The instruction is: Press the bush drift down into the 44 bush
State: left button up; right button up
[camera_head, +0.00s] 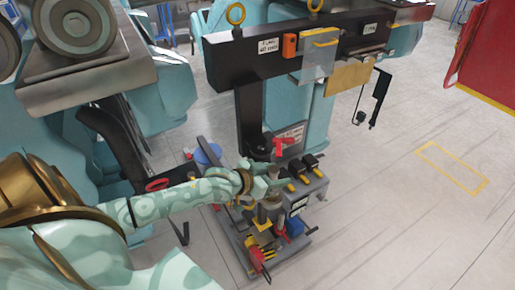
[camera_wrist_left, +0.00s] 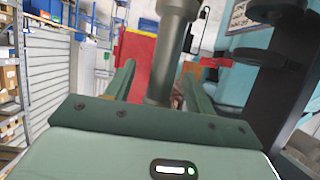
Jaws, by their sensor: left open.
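My left gripper (camera_head: 272,184) reaches in from the left over a small tool cart. In the left wrist view its two fingers (camera_wrist_left: 158,90) are open and apart. A grey stepped metal cylinder (camera_wrist_left: 164,60), which looks like the bush drift, stands between them in that view, with gaps on both sides. In the head view a grey metal cylinder (camera_head: 269,209) stands on the cart just below the gripper. I cannot tell whether it is the drift or part of its seat. The 44 bush cannot be made out. My right gripper is not in view.
The cart (camera_head: 298,238) holds yellow- and red-handled tools (camera_head: 259,251), a blue item (camera_head: 294,226) and black blocks with yellow parts (camera_head: 306,163). A dark beam on a post (camera_head: 250,110) stands behind it. Pale floor (camera_head: 400,200) at the right is clear.

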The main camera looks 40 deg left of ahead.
pick_arm(q)
jog(key=p+v, duration=0.1)
jog(key=v, duration=1.4)
jog(key=shift+s, duration=0.25)
jog(key=shift+a+f, duration=0.15)
jog(key=s+a+f+n+g+y+b, duration=0.1)
jog(key=a+f+y+b, duration=0.2)
jog(key=f, duration=0.6)
jog(key=s+a+f+n+b, duration=0.1)
jog(key=a+f+b, duration=0.25)
jog(key=f, duration=0.55)
jog(key=s+a+f+g+y+b, duration=0.15)
jog(key=s+f, duration=0.35)
jog(key=f, duration=0.6)
jog(key=s+f+g+y+b, duration=0.1)
jog(key=s+f+g+b, duration=0.25)
jog(key=f, duration=0.75)
jog(key=s+d+f+m+g+b, duration=0.1)
jog(key=s+d+f+g+b, duration=0.2)
jog(key=s+d+f, duration=0.5)
jog(key=s+d+f+m+g+h+b, duration=0.1)
jog(key=s+d+f+b, duration=0.3)
jog(key=s+d+f, duration=0.4)
jog(key=s+f+g, duration=0.1)
jog(key=s+f, duration=0.4)
jog(key=f, duration=0.2)
jog(key=shift+g+b, duration=0.35)
jog(key=shift+g, duration=0.05)
jog(key=shift+s, duration=0.15)
